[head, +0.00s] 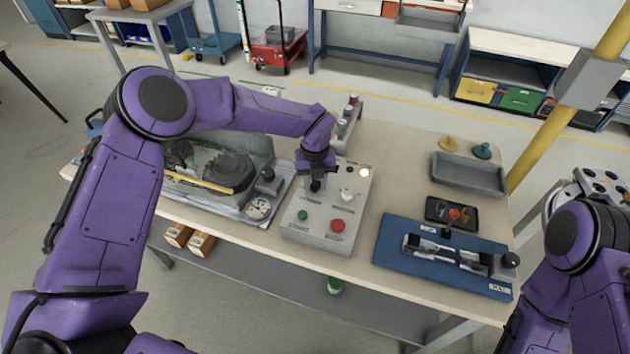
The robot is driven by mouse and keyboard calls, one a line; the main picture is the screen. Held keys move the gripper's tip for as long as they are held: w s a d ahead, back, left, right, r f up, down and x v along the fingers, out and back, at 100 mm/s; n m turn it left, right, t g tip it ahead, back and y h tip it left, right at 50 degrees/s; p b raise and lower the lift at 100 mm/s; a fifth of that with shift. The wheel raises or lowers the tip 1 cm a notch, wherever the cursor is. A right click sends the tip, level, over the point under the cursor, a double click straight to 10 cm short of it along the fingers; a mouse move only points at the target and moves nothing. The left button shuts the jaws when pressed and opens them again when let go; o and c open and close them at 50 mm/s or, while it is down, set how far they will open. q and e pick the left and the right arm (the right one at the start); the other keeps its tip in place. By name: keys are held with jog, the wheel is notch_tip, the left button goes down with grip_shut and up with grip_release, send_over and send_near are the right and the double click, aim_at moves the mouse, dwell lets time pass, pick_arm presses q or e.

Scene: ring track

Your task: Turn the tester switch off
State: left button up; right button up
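The tester is a grey control box (299,230) on the workbench, with a green button (302,215) and a red button (337,225) near its front. A lamp (364,172) at its back right glows pale yellow. A whitish knob (348,195) sits below the lamp. My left gripper (316,186) points down over the back left of the box, at a small dark part that may be the switch. The gripper covers most of that part. I cannot tell whether its fingers are open or touch it.
Left of the box is a clear-covered machine (215,165) with a gauge (258,208). To the right are a blue fixture board (395,243), a small black tray (437,212) and a grey bin (468,176). A yellow post (540,150) stands behind the bench's right end.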

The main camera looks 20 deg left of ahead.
pick_arm(q)
jog(key=shift+m, duration=0.4)
jog(key=m+b, duration=0.1)
jog(key=m, duration=0.5)
jog(key=shift+m, duration=0.4)
jog(key=m, duration=0.5)
jog(key=shift+p, duration=0.3)
jog(key=m, duration=0.5)
jog(key=shift+p, duration=0.35)
jog(key=shift+m, duration=0.3)
jog(key=o, duration=1)
jog(key=shift+o, duration=0.2)
